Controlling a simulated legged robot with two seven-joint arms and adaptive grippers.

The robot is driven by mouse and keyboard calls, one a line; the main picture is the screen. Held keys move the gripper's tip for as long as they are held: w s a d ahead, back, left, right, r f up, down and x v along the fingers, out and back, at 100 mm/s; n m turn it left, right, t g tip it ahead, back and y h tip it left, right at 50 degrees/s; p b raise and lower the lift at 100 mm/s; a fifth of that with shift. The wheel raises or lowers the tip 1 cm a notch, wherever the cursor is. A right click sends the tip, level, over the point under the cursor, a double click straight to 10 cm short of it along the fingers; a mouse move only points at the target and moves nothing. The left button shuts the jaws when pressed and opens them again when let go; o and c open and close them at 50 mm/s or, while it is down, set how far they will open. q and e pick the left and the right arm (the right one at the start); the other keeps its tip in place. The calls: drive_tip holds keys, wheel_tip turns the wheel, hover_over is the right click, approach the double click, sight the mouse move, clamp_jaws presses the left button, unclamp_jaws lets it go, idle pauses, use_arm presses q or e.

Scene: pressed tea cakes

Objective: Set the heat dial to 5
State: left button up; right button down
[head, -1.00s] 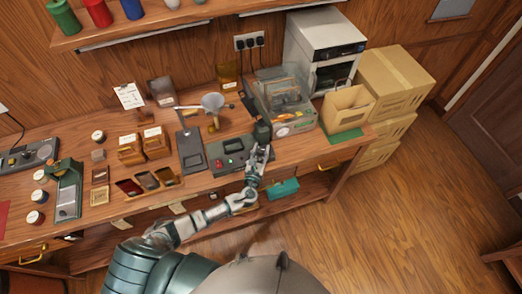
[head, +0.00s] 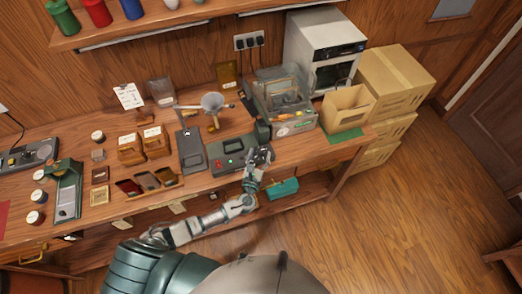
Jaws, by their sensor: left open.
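A dark grey control unit (head: 226,158) with a small red part and a green-lit part lies near the front edge of the bench, left of the clear-sided machine. It looks like the place of the heat dial, but I cannot make out a dial or its numbers at this size. My left gripper (head: 259,154) is open at the right end of this unit and hides part of it. I cannot tell whether the fingers touch anything. My right gripper is not in view.
The clear-sided machine (head: 284,104) stands behind my left gripper. A cardboard box (head: 344,110) stands to its right. A funnel (head: 213,103) and a dark flat plate (head: 191,152) are to the left. A teal box (head: 282,188) sits below the bench. The floor at right is clear.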

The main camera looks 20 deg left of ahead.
use_arm(q)
drive_tip(key=s, duration=0.9)
drive_tip(key=shift+d, duration=0.15)
